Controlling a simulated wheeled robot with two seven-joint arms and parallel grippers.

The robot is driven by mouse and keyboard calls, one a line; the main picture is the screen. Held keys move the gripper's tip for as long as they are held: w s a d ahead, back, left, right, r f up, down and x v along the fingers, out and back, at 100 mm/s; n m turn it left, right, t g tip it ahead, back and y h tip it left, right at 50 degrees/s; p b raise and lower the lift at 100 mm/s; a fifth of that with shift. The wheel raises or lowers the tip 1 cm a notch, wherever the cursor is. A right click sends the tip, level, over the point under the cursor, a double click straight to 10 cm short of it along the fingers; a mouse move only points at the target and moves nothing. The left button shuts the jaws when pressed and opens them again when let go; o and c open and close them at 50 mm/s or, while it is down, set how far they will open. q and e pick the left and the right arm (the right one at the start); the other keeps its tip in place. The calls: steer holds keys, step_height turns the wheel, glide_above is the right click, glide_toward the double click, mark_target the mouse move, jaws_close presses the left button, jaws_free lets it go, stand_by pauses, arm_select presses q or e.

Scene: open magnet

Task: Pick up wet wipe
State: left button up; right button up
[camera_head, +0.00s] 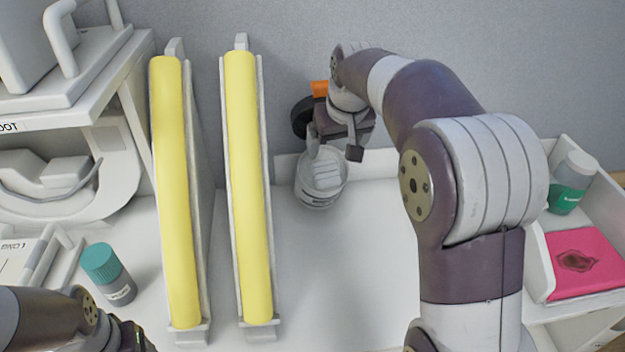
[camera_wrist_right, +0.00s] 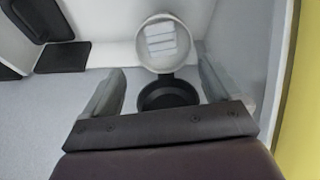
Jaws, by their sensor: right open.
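The wet wipes (camera_head: 326,173) are white folded pieces inside a round white tub (camera_head: 320,198) with an open top. In the right wrist view the wipes (camera_wrist_right: 160,40) show in the tub (camera_wrist_right: 147,60), with its round black lid (camera_wrist_right: 168,95) beside it. My right gripper (camera_head: 334,150) is open and empty, at the back edge of the tub in the head view. In the right wrist view its fingers (camera_wrist_right: 163,78) are spread, and the tub shows beyond their tips. Only part of my left arm shows at the bottom left; its fingers are out of frame.
Two upright racks with yellow fronts (camera_head: 174,190) (camera_head: 247,190) stand left of the tub. A teal-capped bottle (camera_head: 110,275) stands further left. A white tray (camera_head: 545,275) at right holds a pink pad (camera_head: 585,262) and a green-labelled bottle (camera_head: 570,185).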

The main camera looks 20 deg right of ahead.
steer(key=p, duration=0.1)
glide_toward(330, 179)
steer(key=p+x, duration=0.3)
steer(key=x, duration=0.5)
steer(key=shift+w+f, duration=0.2)
steer(key=shift+f, duration=0.1)
steer(key=shift+s+r, duration=0.1)
steer(key=c, duration=1.1)
